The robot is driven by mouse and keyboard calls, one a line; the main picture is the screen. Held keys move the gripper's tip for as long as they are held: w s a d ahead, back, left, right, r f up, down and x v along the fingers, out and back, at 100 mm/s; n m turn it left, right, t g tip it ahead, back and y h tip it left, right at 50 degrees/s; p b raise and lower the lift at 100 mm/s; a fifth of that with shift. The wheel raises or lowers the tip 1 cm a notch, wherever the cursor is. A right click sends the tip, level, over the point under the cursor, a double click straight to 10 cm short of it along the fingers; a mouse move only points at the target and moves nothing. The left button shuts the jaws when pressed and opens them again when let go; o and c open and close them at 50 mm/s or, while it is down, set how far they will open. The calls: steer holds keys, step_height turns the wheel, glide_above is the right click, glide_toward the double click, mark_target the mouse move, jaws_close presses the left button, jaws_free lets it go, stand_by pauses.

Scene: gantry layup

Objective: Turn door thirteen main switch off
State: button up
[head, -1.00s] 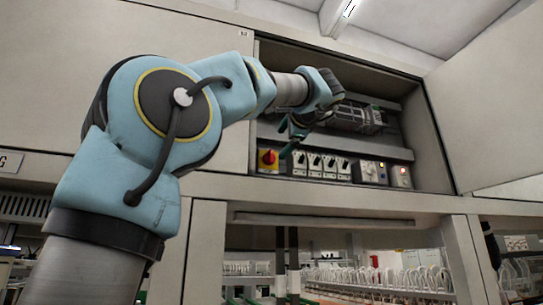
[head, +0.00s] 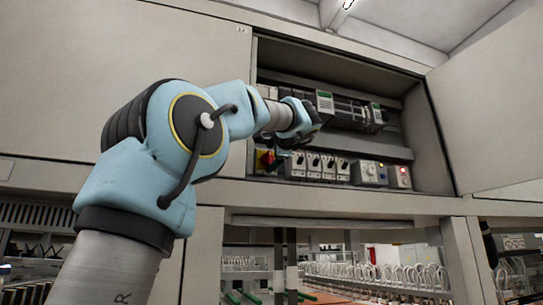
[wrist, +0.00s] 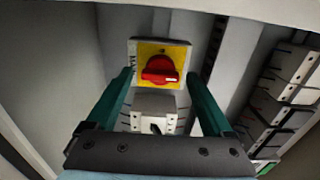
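The main switch is a red rotary knob on a yellow plate (wrist: 176,52), in the left part of the open cabinet. In the wrist view the red knob (wrist: 160,69) lies ahead, between the two green fingers and beyond their tips. The knob's handle looks roughly horizontal in the wrist view.
Several white breakers (head: 314,165) and boxes with a yellow and a red lamp (head: 400,176) sit right of the switch. The open cabinet door (head: 490,110) stands at the right. A grey box (wrist: 155,106) lies just below the switch in the wrist view.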

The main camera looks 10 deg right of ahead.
steer(key=c, duration=1.3)
steer(key=shift+o, duration=0.2)
steer(key=shift+f+n+b, duration=0.1)
steer(key=shift+n+b, duration=0.25)
steer(key=shift+n, duration=0.15)
steer(key=n+b, duration=0.2)
steer(key=shift+f+n, duration=0.1)
steer(key=shift+n, duration=0.3)
steer(key=n+b, duration=0.2)
steer(key=n, duration=0.3)
steer(key=n+b, duration=0.1)
steer(key=n, duration=0.4)
steer(key=shift+b, duration=0.35)
steer(key=shift+n+b, duration=0.35)
steer(key=shift+n, duration=1.65)
